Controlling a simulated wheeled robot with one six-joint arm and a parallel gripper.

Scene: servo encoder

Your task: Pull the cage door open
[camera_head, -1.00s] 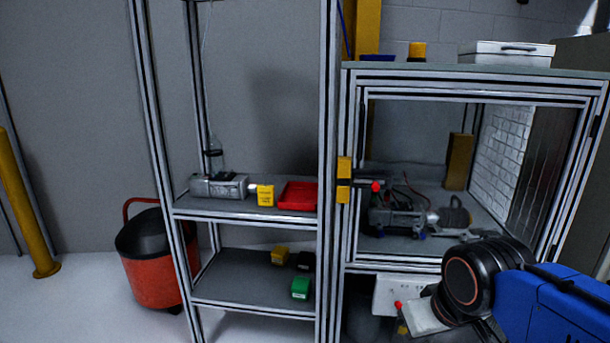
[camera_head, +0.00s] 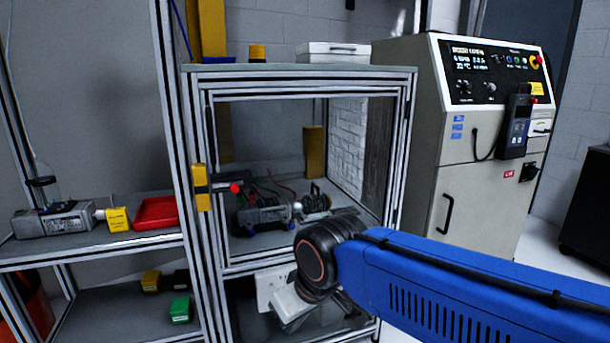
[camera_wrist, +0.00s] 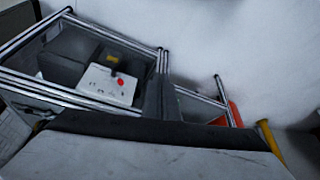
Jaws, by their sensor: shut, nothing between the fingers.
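The cage door (camera_head: 300,92) is a metal-framed front on the cage under the shelf top. It looks closed, flush with the cage frame. A yellow latch block (camera_head: 201,187) sits at its left edge, with a dark bar and a red knob (camera_head: 235,188) beside it. My gripper (camera_head: 290,306) is low in front of the cage, below and right of the knob and apart from it. It is shut and empty, and its fingertips are hard to make out. The wrist view shows the lower cage frame (camera_wrist: 60,95) from above at a tilt; the knob does not clearly show there.
Inside the cage sits a motor rig (camera_head: 262,212) with cables. A white box (camera_head: 270,285) is below. A shelf with a red tray (camera_head: 156,213) stands left. A control cabinet (camera_head: 480,190) stands right, behind my arm. A white case (camera_head: 332,50) lies on top.

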